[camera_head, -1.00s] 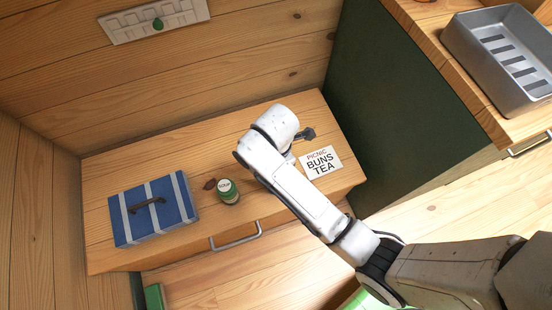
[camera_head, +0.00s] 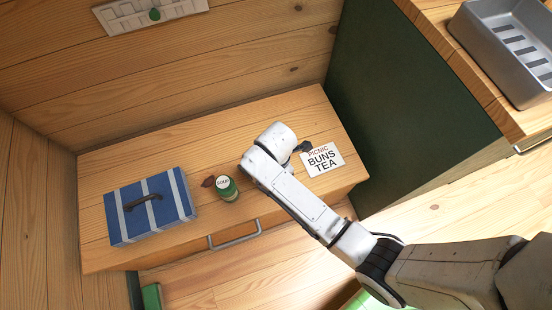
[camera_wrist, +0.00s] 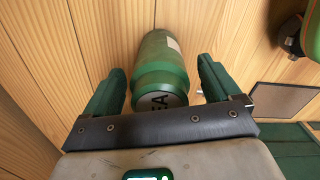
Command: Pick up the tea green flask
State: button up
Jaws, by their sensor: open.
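A green flask (camera_wrist: 160,62) lies between the two fingers of my gripper (camera_wrist: 160,75) in the wrist view. Its pale end bears dark letters, of which "EA" shows. My gripper is open, with one dark green finger on each side of the flask. Narrow gaps seem to show beside it. In the head view my white arm hides this flask and most of the gripper. Another green flask (camera_head: 228,191), with a white top marked "SOUP", stands on the wooden counter (camera_head: 120,170), left of my arm.
A blue striped case (camera_head: 172,205) with a dark handle sits on the counter's left. A white card (camera_head: 322,160) reading "PICNIC BUNS TEA" lies right of my arm. A dark green panel (camera_head: 400,110) rises at right. A grey tray (camera_head: 478,62) stands on the higher right-hand surface.

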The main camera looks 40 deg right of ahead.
jog(key=shift+c, duration=0.4)
jog(key=c, duration=1.2)
jog(key=shift+c, duration=0.4)
jog(key=shift+r, duration=0.15)
